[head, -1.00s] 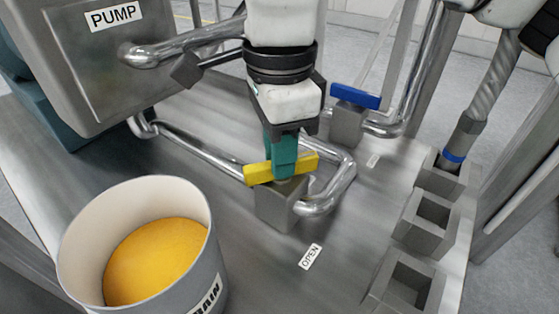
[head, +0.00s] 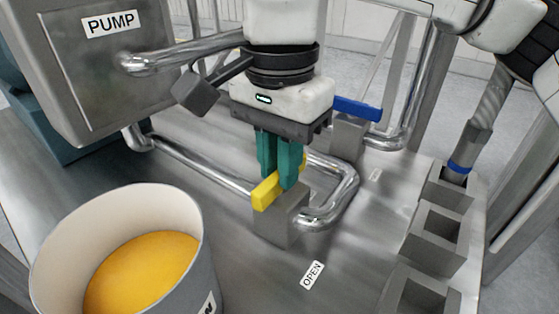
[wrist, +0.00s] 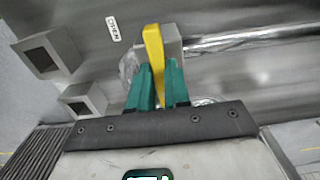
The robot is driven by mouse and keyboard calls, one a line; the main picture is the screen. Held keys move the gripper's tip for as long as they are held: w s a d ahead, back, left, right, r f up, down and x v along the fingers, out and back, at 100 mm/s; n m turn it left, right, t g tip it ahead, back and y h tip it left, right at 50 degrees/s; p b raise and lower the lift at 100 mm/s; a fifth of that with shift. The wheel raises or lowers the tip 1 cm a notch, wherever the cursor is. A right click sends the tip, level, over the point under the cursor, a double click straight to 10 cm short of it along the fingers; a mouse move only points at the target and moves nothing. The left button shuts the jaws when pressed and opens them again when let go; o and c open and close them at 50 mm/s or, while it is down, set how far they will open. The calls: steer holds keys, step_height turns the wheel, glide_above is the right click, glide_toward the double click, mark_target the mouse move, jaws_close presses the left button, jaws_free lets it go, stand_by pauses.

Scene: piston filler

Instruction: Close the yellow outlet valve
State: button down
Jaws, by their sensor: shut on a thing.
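The yellow outlet valve handle (head: 268,191) sits on top of a grey valve block (head: 281,222) on the pipe line, near the OPEN label (head: 313,275). My gripper (head: 279,184) points down from above, with its teal fingers on both sides of the handle, shut on it. In the wrist view the yellow handle (wrist: 154,50) stands between the two teal fingers (wrist: 157,98), and the block shows behind it. The middle of the handle is partly hidden by the fingers in the head view.
A blue valve handle (head: 357,108) is on another block behind, to the right. The pump box (head: 115,65) is at the left, and a bin with orange contents (head: 118,205) at the front left. Several square grey holders (head: 437,240) line the right side.

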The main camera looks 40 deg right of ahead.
stand_by(0.4)
steer(key=c, duration=1.1)
jaws_free()
steer(key=shift+r, duration=0.15)
step_height(320, 180, up, 11)
steer(key=shift+f, duration=0.2)
